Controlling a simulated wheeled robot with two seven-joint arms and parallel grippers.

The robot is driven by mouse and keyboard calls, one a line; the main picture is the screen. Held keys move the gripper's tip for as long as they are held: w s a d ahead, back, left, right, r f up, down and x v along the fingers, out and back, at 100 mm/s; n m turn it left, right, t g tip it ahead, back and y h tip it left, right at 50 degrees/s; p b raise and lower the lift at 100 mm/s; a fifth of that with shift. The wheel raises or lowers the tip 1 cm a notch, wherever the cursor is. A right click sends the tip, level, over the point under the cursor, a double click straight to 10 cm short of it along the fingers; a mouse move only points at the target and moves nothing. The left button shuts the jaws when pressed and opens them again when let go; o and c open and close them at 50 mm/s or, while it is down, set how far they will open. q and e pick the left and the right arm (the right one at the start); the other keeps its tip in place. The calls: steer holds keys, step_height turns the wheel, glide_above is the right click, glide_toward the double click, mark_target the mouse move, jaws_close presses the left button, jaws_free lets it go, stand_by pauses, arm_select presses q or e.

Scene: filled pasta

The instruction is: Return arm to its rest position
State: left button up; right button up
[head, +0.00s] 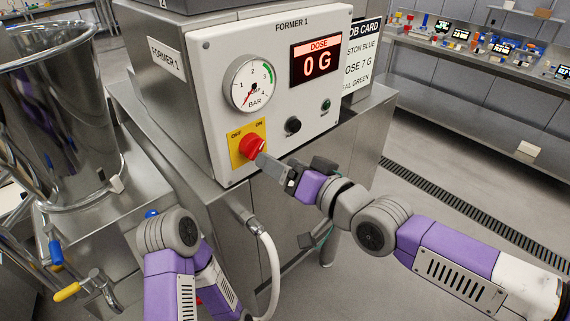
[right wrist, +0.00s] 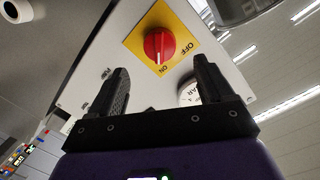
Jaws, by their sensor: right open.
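The former machine (head: 215,75) has a pale front panel with a red rotary knob (head: 251,146) on a yellow OFF/ON plate (head: 237,153). The knob also shows in the right wrist view (right wrist: 165,46), ahead of the fingers; which label it points to is hard to tell. My right gripper (head: 283,172) is open and empty, just right of and below the knob. In the right wrist view, its two dark fingers (right wrist: 160,72) stand apart with nothing between them. My left arm (head: 170,245) is folded at the lower left; its gripper is not visible.
A steel vessel (head: 65,115) stands at left, a white hose (head: 268,265) hangs below the panel. A bench (head: 465,60) with small items is at the back right. The floor at right is open.

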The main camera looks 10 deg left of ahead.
stand_by(0.3)
steer(key=w+d+f+m+g+h, duration=0.1)
steer(key=d+f+m, duration=0.1)
steer(key=f, duration=0.8)
steer(key=w+d+f+m+g+h, duration=0.1)
steer(key=w+d+f, duration=0.15)
steer(key=f, duration=0.65)
steer(key=w+d+f+m+g+h, duration=0.1)
steer(key=d+f+m+h, duration=0.1)
steer(key=f, duration=0.8)
steer(key=s+d+f+g+h, duration=0.15)
steer(key=s+f, duration=0.25)
steer(key=f, duration=0.4)
steer(key=s+d+f+g+h, duration=0.15)
steer(key=s+f, duration=0.25)
steer(key=f, duration=0.5)
steer(key=s+d+f+g+h, duration=0.1)
steer(key=s+d+f+g, duration=0.1)
steer(key=s+d+f, duration=0.2)
steer(key=s+d+f+m+g+h, duration=0.1)
steer(key=s+d+f, duration=0.2)
steer(key=s+f, duration=0.4)
steer(key=shift+s+d+f+g, duration=0.3)
steer(key=shift+s+d+g, duration=0.1)
steer(key=shift+s, duration=0.55)
